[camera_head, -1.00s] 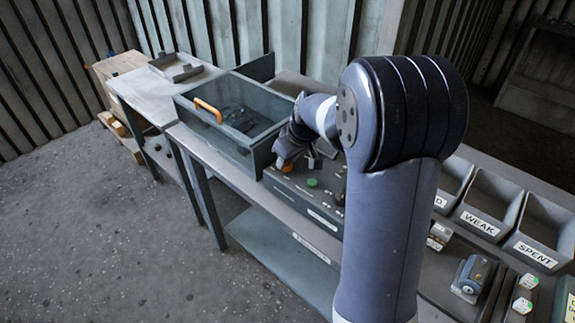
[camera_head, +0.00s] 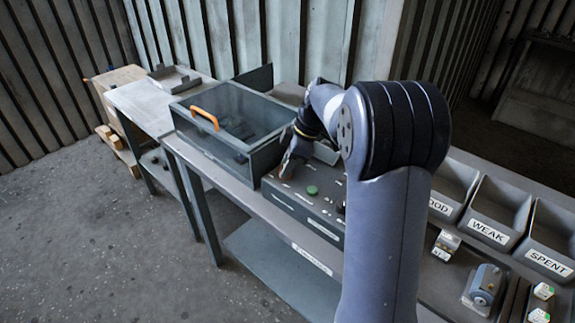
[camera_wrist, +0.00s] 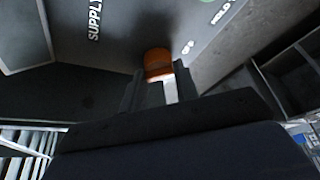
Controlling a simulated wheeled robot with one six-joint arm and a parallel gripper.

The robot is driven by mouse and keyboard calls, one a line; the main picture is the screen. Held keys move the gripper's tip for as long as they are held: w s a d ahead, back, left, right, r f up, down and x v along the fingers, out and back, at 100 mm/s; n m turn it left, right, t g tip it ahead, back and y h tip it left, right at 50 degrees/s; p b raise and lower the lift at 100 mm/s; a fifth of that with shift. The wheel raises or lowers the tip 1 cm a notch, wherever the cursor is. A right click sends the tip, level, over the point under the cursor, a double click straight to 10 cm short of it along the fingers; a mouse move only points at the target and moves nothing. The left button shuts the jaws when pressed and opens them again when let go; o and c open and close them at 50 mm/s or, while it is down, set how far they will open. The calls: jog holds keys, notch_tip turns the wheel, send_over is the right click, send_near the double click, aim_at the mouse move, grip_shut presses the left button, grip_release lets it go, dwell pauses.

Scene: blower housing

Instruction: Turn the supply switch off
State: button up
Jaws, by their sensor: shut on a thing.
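The supply switch shows as an orange knob (camera_wrist: 157,62) on the dark panel in the wrist view, near the white "SUPPLY" lettering. My gripper (camera_wrist: 158,82) has its fingers on either side of the knob and is shut on it. In the head view my gripper (camera_head: 289,170) reaches down to the left end of the grey control box (camera_head: 322,211). The knob is hidden behind the gripper there, and its on or off position cannot be read.
A green button (camera_head: 312,190) sits just right of my gripper on the box. A clear-walled bin with an orange handle (camera_head: 205,115) stands close on the left. Labelled trays (camera_head: 492,233) and a small motor-like unit (camera_head: 484,287) are at the right.

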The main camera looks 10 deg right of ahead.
jog(key=shift+n, duration=0.5)
jog(key=o, duration=1)
jog(key=shift+c, duration=0.2)
jog(key=w+v, duration=0.1)
jog(key=v, duration=0.9)
jog(key=shift+s+d+r, duration=0.2)
jog(key=shift+s+r, duration=0.1)
jog(key=shift+r, duration=0.1)
jog(key=x, duration=1.1)
jog(key=shift+s, duration=0.2)
